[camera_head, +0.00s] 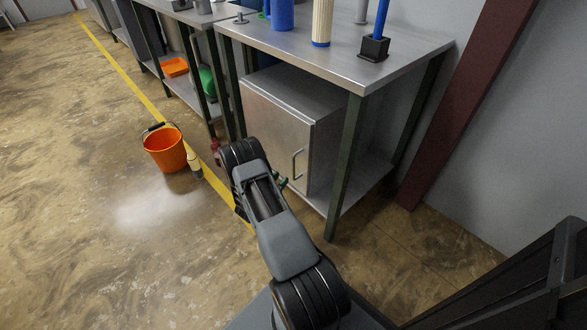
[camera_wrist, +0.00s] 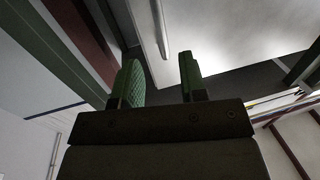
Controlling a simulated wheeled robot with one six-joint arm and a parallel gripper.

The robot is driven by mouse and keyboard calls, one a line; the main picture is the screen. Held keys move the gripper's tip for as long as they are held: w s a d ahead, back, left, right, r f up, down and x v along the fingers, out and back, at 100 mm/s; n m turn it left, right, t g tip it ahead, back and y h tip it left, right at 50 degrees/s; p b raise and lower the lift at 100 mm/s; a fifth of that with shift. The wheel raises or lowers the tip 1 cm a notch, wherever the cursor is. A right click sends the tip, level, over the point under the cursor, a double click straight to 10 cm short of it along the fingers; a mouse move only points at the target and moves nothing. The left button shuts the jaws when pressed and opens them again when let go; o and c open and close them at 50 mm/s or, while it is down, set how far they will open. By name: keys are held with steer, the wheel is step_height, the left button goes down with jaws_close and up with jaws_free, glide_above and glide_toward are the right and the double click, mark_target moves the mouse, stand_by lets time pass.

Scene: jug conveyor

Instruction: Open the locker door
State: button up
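The locker (camera_head: 290,115) is a grey metal box on the lower shelf of a workbench. Its door (camera_head: 275,135) looks shut and has a vertical bar handle (camera_head: 297,164) on its right side. In the wrist view the handle (camera_wrist: 160,28) is a pale bar on the door (camera_wrist: 225,35), beyond my fingertips and roughly in line with the gap between them. My gripper (camera_wrist: 160,78) has two green-padded fingers standing apart with nothing between them. In the head view my arm hides most of the gripper; a bit of green shows just left of the handle.
A green bench leg (camera_head: 343,170) stands right of the door, close to the handle. The bench top (camera_head: 340,55) above holds several items. Floor in front of the bucket is clear.

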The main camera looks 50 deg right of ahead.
mark_target(293, 166)
steer(key=d, duration=0.3)
steer(key=w+d+b, duration=0.1)
steer(key=d, duration=0.2)
steer(key=d+b, duration=0.1)
steer(key=d, duration=0.2)
steer(key=shift+w+d, duration=0.15)
steer(key=shift+d, duration=0.1)
jaws_close()
